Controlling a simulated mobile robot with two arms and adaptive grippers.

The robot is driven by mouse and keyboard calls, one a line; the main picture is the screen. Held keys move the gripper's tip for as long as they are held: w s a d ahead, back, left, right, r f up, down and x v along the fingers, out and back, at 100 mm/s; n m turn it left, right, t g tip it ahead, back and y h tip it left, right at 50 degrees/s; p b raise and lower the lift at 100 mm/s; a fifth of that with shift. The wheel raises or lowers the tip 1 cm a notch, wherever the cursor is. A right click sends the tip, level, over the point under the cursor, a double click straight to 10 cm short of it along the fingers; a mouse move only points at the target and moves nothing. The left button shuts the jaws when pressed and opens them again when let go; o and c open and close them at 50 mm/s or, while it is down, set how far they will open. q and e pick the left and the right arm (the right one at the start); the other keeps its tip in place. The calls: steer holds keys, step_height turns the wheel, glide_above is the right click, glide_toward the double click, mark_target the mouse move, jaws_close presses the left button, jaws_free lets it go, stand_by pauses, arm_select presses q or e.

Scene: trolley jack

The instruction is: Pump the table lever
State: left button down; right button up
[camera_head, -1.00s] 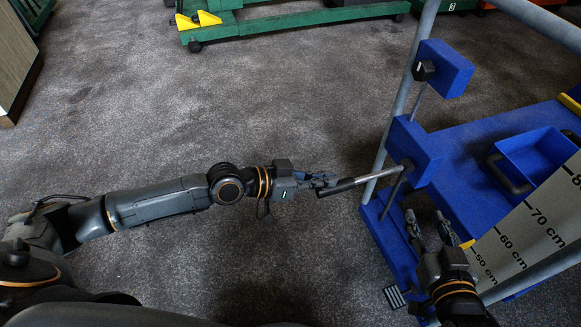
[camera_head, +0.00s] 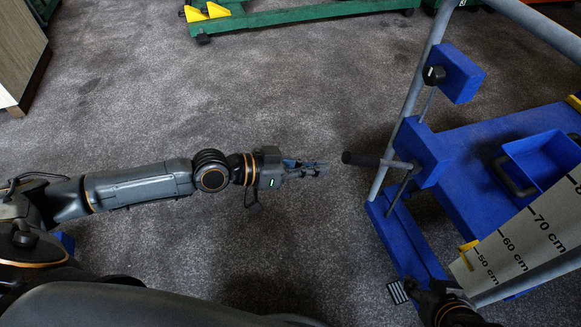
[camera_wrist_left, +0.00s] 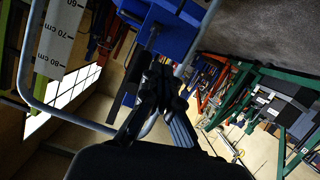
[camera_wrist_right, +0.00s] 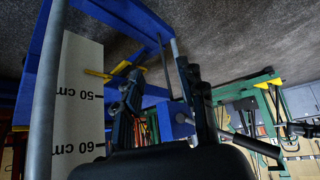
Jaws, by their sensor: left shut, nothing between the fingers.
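The table lever (camera_head: 368,160) is a bar with a dark grip, sticking out left from a blue block (camera_head: 420,152) on the trolley frame. My left gripper (camera_head: 322,168) is shut and empty, just left of the lever's grip end, with a small gap between them. My right gripper (camera_wrist_right: 163,95) is open and empty in the right wrist view, beside the blue frame. In the head view it is partly cut off at the bottom right.
The blue table (camera_head: 475,150) carries a blue bin (camera_head: 545,160). A white height scale (camera_head: 520,245) and grey tubes (camera_head: 408,100) stand at the right. A green frame (camera_head: 300,15) lies at the back. Grey carpet left of the trolley is clear.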

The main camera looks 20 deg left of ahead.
arm_select(q)
steer(key=b+v, duration=0.4)
steer(key=v, duration=0.1)
steer(key=shift+s+a, duration=0.15)
steer(key=shift+a, duration=0.05)
arm_select(e)
steer(key=w+a+r+t+y, duration=0.1)
steer(key=w+a+r+t, duration=0.1)
steer(key=w+r+t, duration=0.3)
steer(key=w+a+r+t+y, duration=0.2)
steer(key=w+r+t, duration=0.3)
steer(key=r, duration=0.6)
steer(key=shift+a+n+t+y, duration=0.3)
steer(key=shift+a+t, duration=0.2)
steer(key=shift+t, duration=0.3)
steer(key=shift+w, duration=0.1)
